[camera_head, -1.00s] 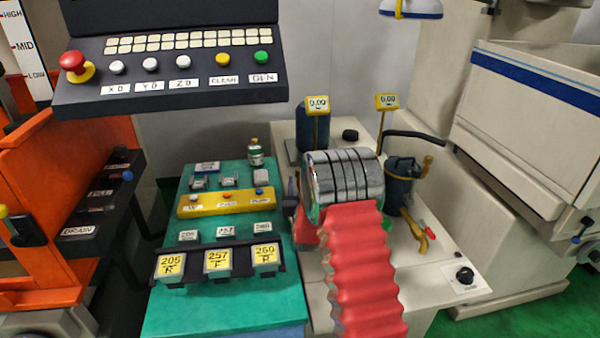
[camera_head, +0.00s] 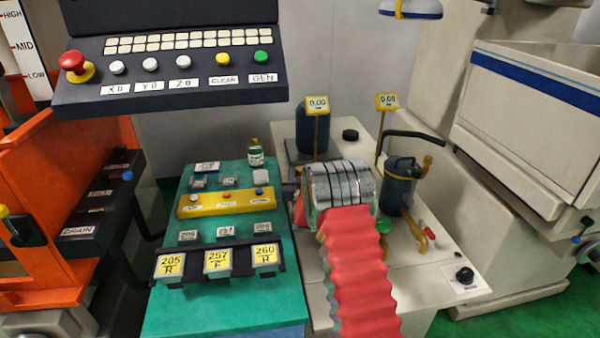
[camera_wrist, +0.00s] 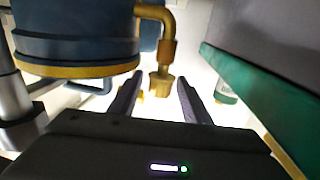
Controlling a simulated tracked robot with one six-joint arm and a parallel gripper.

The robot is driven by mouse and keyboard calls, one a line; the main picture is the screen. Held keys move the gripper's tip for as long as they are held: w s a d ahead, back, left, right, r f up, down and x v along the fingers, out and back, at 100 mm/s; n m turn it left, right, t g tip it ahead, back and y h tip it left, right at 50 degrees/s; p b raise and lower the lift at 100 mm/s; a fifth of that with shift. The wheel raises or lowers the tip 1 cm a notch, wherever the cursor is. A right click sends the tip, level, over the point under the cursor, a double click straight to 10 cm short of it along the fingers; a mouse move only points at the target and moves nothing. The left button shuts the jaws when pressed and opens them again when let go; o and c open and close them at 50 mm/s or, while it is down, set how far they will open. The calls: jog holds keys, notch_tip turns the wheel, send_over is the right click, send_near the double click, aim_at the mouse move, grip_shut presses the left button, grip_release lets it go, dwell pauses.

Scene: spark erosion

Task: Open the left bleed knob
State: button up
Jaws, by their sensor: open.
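Two dark blue canisters stand on the pale bench, the left one (camera_head: 312,128) behind my wrist and the right one (camera_head: 398,188) beside it. The right one has a brass pipe (camera_head: 414,232) low down. In the wrist view a blue canister (camera_wrist: 75,35) with a yellow band carries a brass elbow pipe (camera_wrist: 167,45) ending in a brass knob (camera_wrist: 162,81). My gripper (camera_wrist: 160,85) is open, with the knob showing between its fingers; contact cannot be told.
Left of my wrist is a green bench (camera_head: 180,315) with labelled blocks, a yellow button bar (camera_head: 225,203) and a small bottle (camera_head: 255,153). Yellow 0.00 gauges (camera_head: 317,105) stand by the canisters. A black control panel (camera_head: 170,80) overhangs the upper left.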

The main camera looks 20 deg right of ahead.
jog(key=c, duration=1)
jog(key=shift+r+n+t+y, duration=0.15)
jog(key=shift+n+t+y, duration=0.15)
jog(key=shift+n+y, duration=1.3)
jog(key=shift+y, duration=0.8)
jog(key=shift+c, duration=0.2)
jog(key=o, duration=1)
jog(key=shift+o, duration=0.2)
jog(key=s, duration=1.3)
jog(key=shift+s+a, duration=0.35)
jog(key=shift+a, duration=0.1)
